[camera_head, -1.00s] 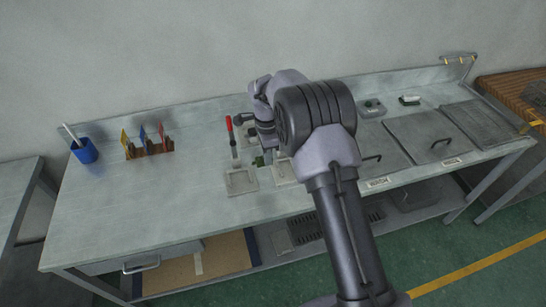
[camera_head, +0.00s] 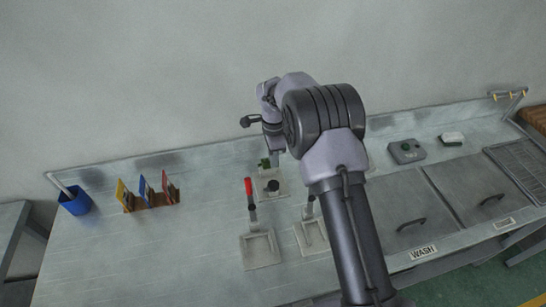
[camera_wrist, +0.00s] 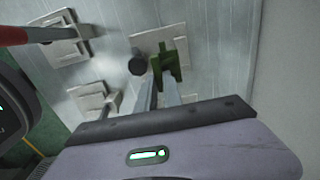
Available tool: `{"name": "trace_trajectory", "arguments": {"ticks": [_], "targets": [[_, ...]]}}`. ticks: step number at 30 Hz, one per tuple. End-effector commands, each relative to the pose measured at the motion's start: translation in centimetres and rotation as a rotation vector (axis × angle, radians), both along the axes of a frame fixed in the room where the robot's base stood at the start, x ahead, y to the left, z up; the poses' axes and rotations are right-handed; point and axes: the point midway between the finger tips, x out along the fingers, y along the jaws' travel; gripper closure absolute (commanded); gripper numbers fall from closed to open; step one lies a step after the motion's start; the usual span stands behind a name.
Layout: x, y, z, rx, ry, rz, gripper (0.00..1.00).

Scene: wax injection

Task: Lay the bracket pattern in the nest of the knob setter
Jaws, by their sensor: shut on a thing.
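The green bracket pattern (camera_wrist: 166,66) is between the fingertips of my gripper (camera_wrist: 162,84) in the wrist view, standing out past the tips. It also shows small in the head view (camera_head: 264,163), beside my wrist. My gripper is shut on it. A pale plate with a black round knob (camera_head: 273,186), which looks like the knob setter (camera_head: 262,193), lies below and close by. In the wrist view the knob (camera_wrist: 138,64) is just left of the bracket, and the plate (camera_wrist: 148,41) is behind it. I cannot tell whether bracket and plate touch; the nest is partly hidden.
A red-handled lever (camera_head: 249,188) stands by a pale plate (camera_head: 260,252) in front. Another plate (camera_head: 310,238) with a lever is right of it, partly behind my arm. A blue cup (camera_head: 76,204) and a card rack (camera_head: 152,200) stand left. Bench between is clear.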

Motion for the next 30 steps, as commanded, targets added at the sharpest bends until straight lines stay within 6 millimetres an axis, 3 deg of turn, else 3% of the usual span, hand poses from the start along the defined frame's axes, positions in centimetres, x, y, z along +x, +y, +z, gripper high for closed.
{"name": "trace_trajectory", "arguments": {"ticks": [8, 21, 30], "targets": [[0.0, 0.1, -0.7, 0.000, 0.001, 0.000, 1.00], [0.0, 0.1, -5.8, 0.000, 0.001, -0.001, 1.00], [0.0, 0.1, -5.8, 0.000, 0.000, 0.000, 1.00]]}}
